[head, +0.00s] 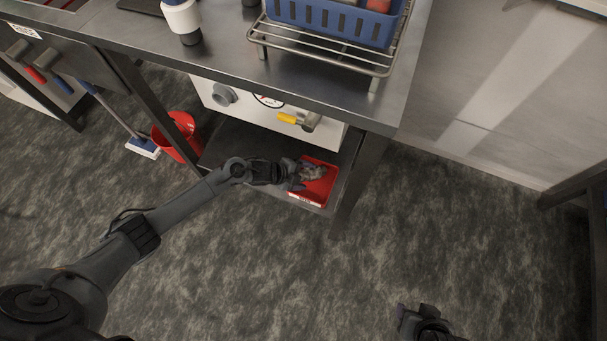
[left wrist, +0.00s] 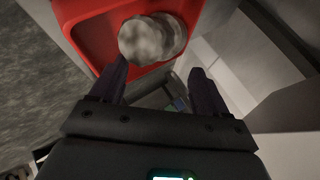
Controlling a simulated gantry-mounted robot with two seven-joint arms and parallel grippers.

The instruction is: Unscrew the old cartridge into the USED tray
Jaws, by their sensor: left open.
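The red tray (head: 325,182), with a small white label on its front, sits on the low shelf under the bench. A mottled grey, round-ended cartridge (head: 314,172) is in the tray. In the left wrist view the cartridge (left wrist: 152,38) lies over the red tray (left wrist: 92,38), just beyond the fingertips. My left gripper (head: 294,178) is at the tray's left side, next to the cartridge. In the wrist view its two fingers (left wrist: 158,78) are apart with nothing clasped between them. My right gripper (head: 418,318) is at the bottom edge, low over the floor; its fingers are unclear.
A white housing (head: 240,107) with a grey port and a yellow-handled valve (head: 290,118) hangs under the bench top, above the tray. The bench leg (head: 358,180) stands right of the tray. A red bucket (head: 180,135) and a blue-and-white mop (head: 143,147) stand left. The front floor is clear.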

